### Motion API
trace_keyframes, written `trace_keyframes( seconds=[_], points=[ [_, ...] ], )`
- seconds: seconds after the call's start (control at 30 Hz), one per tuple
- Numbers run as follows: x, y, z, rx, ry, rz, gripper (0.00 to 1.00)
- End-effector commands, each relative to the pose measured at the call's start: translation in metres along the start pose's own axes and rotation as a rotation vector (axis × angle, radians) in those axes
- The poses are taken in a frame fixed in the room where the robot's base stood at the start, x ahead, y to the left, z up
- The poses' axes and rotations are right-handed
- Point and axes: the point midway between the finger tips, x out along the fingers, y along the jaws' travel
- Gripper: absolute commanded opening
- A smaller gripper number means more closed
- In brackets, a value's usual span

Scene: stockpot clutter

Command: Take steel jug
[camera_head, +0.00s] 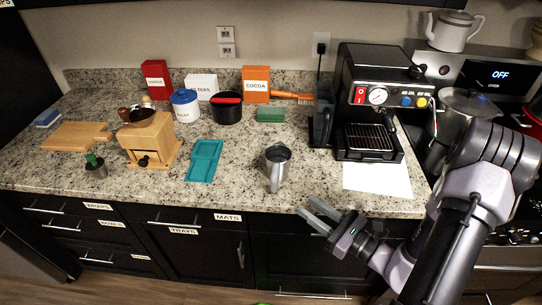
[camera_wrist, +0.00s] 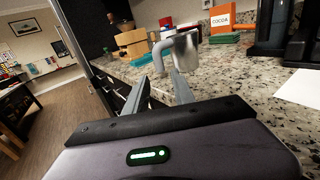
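The steel jug (camera_head: 277,166) stands upright on the granite counter (camera_head: 235,185), near its front edge, with its handle toward the front. In the wrist view the jug (camera_wrist: 184,51) is ahead of my gripper, its handle (camera_wrist: 160,56) on the left side. My gripper (camera_head: 308,208) is open and empty, in front of the counter edge and to the right of the jug. Its two fingers also show in the wrist view (camera_wrist: 159,88), spread apart and not touching the jug.
The black espresso machine (camera_head: 368,105) stands behind and right of the jug, with white paper (camera_head: 377,179) before it. A teal tray (camera_head: 204,160) and wooden grinder (camera_head: 150,138) are to the left. The counter around the jug is clear.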

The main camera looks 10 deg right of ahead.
Motion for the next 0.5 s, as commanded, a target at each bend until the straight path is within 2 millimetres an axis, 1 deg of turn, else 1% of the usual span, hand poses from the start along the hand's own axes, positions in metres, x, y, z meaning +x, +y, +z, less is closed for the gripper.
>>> trace_keyframes(
  seconds=[0.03,0.1,0.23,0.33,0.4,0.5],
  points=[
    [0.015,0.003,-0.004,-0.003,0.0,0.012,0.31],
    [0.038,0.004,-0.004,-0.004,-0.001,0.014,0.31],
    [0.074,0.004,-0.003,-0.005,0.0,0.014,0.31],
    [0.093,0.004,-0.002,-0.004,0.0,0.013,0.31],
    [0.101,0.004,-0.002,-0.003,0.0,0.012,0.31],
    [0.108,0.003,-0.001,-0.003,0.0,0.011,0.31]
  ],
)
